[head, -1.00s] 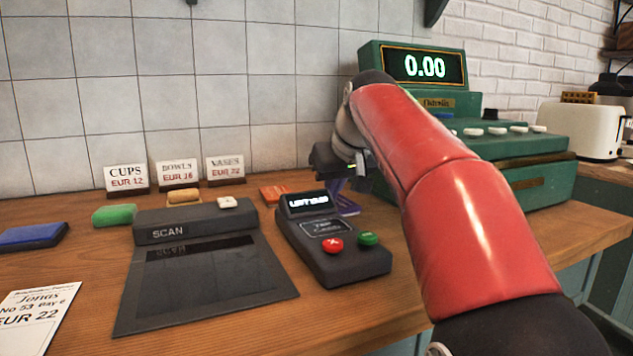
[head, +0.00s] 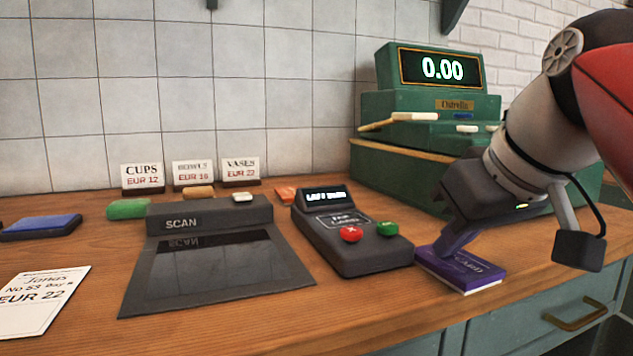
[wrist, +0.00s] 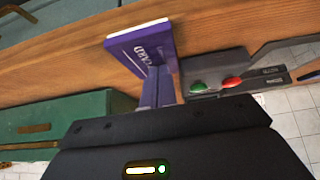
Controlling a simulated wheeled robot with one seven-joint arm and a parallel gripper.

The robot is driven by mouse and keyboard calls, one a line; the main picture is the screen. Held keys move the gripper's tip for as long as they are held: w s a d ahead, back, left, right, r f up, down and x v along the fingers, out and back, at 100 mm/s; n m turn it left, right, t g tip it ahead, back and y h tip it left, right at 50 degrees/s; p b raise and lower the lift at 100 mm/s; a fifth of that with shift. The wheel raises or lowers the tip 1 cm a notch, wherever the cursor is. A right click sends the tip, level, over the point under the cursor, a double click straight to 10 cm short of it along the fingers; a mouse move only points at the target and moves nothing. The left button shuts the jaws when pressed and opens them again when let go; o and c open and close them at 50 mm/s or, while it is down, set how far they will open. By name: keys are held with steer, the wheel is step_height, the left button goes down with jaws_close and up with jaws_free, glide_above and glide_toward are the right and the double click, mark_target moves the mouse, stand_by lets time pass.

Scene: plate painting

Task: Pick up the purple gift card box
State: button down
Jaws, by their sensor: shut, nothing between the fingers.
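The purple gift card box (head: 462,270) lies flat on the wooden counter, right of the card terminal, with its lettering facing up. My gripper (head: 447,246) is shut and empty, coming down from the upper right. Its fingertips are at the box's top, near its back left part; I cannot tell whether they touch it. In the wrist view the box (wrist: 138,44) lies just beyond the tips of my shut gripper (wrist: 156,76). The fingers cover part of the box there.
The card terminal (head: 350,240) with red and green buttons stands close to the left. The scanner (head: 210,270) is further left. The green cash register (head: 430,150) stands behind. The counter's front edge and a drawer (head: 570,310) are close to the box.

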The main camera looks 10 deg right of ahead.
steer(key=shift+s+d+f, duration=0.15)
steer(key=shift+s+f, duration=0.1)
steer(key=shift+s, duration=0.35)
steer(key=shift+s+d+f, duration=0.15)
steer(key=shift+s+f, duration=0.05)
steer(key=shift+s, duration=0.35)
steer(key=shift+r+p, duration=0.8)
steer(key=shift+r, duration=0.1)
